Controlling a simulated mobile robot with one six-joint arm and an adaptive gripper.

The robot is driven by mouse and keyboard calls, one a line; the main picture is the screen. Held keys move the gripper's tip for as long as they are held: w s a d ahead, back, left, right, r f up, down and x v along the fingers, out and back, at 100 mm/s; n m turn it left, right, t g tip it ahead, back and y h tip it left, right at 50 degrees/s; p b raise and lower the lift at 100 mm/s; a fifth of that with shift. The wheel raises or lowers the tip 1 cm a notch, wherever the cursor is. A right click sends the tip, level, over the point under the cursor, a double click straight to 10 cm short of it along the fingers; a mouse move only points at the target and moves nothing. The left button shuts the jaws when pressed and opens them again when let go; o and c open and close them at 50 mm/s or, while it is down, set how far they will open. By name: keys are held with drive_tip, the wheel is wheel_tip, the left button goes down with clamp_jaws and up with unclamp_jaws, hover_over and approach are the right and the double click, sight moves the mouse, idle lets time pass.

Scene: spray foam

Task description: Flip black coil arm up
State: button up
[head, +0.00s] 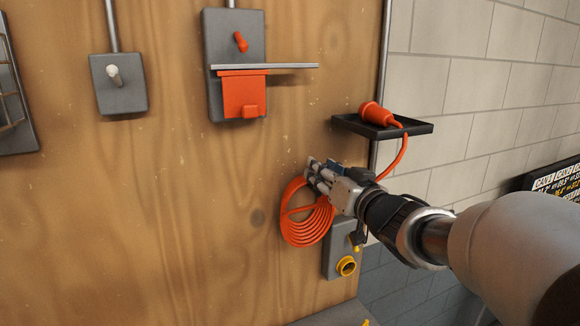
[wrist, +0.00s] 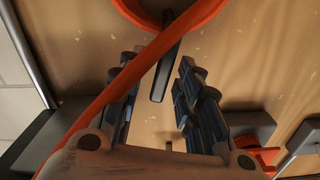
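The black coil arm (wrist: 165,72) shows in the wrist view as a dark bar in front of the wooden panel. It lies between the two fingers of my gripper (wrist: 158,78), with a gap visible on each side. The fingers are open and hold nothing that I can see. The orange coiled hose (head: 303,228) hangs on the panel in the head view, and part of it curves at the top of the wrist view (wrist: 180,22). My gripper (head: 318,175) is at the coil's upper right in the head view and hides the coil arm there.
An orange hose strand crosses the wrist view close to my left finger. It runs up to an orange nozzle (head: 376,113) on a black tray (head: 415,129). A grey box with a yellow ring (head: 346,266) is below my gripper. A plate with an orange flap (head: 243,95) is up left.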

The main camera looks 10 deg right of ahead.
drive_tip(key=shift+s, duration=0.1)
drive_tip(key=shift+c, duration=0.7)
clamp_jaws()
